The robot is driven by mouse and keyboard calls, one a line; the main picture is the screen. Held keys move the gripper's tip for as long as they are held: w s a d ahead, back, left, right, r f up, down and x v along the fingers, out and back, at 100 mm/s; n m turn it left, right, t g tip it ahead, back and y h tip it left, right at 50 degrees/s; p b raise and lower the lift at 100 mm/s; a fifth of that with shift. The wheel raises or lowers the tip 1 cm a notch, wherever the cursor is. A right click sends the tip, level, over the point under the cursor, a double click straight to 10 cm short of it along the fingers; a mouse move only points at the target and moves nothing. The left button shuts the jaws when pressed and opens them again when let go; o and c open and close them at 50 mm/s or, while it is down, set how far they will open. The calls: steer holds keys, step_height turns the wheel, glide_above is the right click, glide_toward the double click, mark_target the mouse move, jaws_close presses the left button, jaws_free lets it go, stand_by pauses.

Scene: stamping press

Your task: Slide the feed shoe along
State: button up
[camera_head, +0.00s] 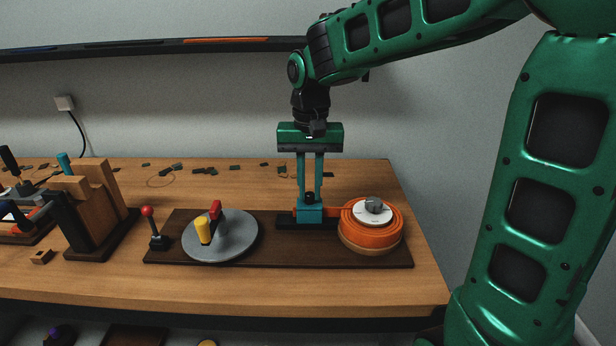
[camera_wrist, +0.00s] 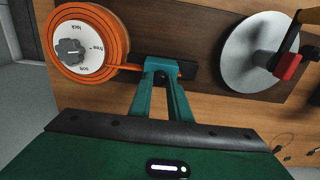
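The dark rail (camera_wrist: 188,68) also shows there.
An orange coil (camera_head: 370,236) with a white dial stands close right of the block; its strip runs toward the block. Left are a grey disc (camera_head: 232,243) with yellow and red parts, a red-knobbed lever (camera_head: 149,214) and wooden blocks (camera_head: 90,212). Several small dark pieces lie behind.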

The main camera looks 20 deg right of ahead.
jaws_close()
steer(key=shift+a+r, duration=0.1)
steer(key=shift+w+a, duration=0.4)
steer(key=shift+a, duration=0.45)
steer(key=shift+w+a, duration=0.35)
steer(key=shift+a, duration=0.55)
steer(key=shift+w+a, duration=0.4)
steer(key=shift+a, duration=0.45)
steer(key=o, duration=0.7)
jaws_free()
